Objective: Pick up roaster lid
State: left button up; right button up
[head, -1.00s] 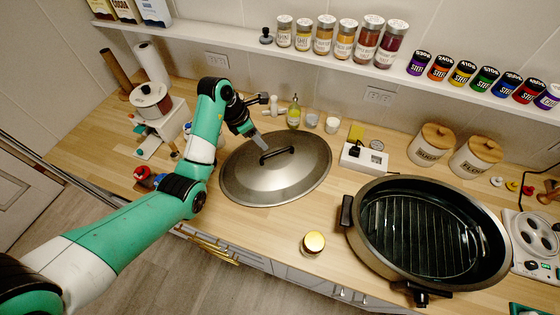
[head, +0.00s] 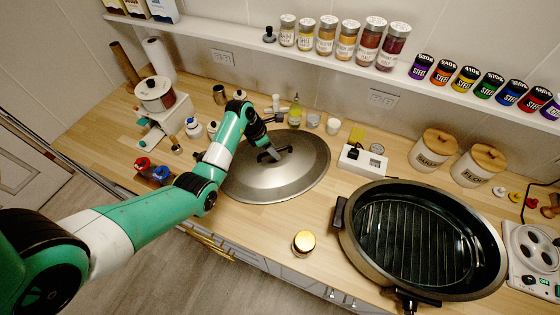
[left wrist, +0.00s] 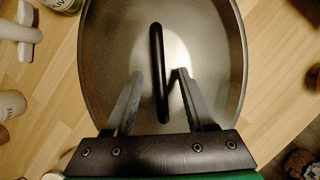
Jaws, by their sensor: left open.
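The roaster lid (head: 290,178) is an oval grey metal dome with a black bar handle (head: 283,153), lying on the wooden counter. The lid (left wrist: 215,45) and its handle (left wrist: 158,70) also fill the middle of the left wrist view. My left gripper (head: 272,155) is over the lid at the handle. In the left wrist view my left gripper (left wrist: 159,75) is open, with one finger on each side of the handle's near part and gaps between. My right gripper is not in view.
The open black roaster pan (head: 345,240) stands to the right of the lid. A white box (head: 362,160), small bottles and a green bottle (head: 295,112) stand behind. Bare counter lies in front of the lid.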

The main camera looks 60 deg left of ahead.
pick_arm(q)
jog(key=c, duration=0.9)
grip_shut()
jog(key=shift+r, duration=0.15)
